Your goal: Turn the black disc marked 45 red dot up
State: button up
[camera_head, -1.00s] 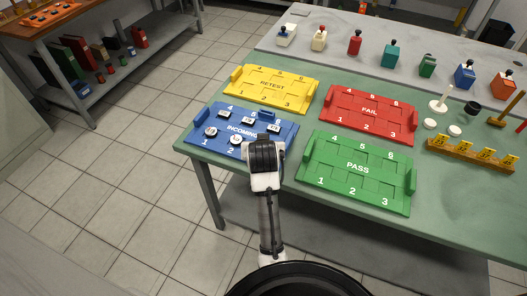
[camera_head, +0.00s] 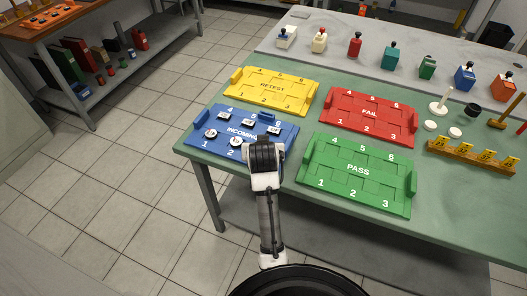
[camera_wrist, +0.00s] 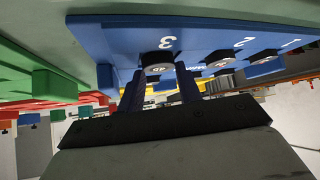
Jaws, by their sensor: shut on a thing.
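The blue INCOMING tray (camera_head: 290,137) lies on the green table's left end. Discs with white, marked tops sit in its places, such as 1 (camera_head: 211,132) and 2 (camera_head: 236,141); the markings are too small to read. My gripper (camera_wrist: 159,72) is at place 3, with one finger on each side of a black disc (camera_wrist: 158,60) with a pale face. It is shut on that disc, low at the tray. I cannot read a 45 or make out a red dot on it. In the head view my wrist (camera_head: 264,155) hides place 3 and this disc.
The yellow RETEST tray (camera_head: 240,85) lies behind, the red FAIL tray (camera_head: 355,120) behind right, and the green PASS tray (camera_head: 335,172) close on the right. Discs in places 2 (camera_wrist: 218,63) and 1 (camera_wrist: 262,57) stand beside my gripper. A yellow rack (camera_head: 470,155) is far right.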

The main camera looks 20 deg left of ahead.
jog(key=shift+r+p, duration=2.6)
jog(key=shift+f, duration=0.15)
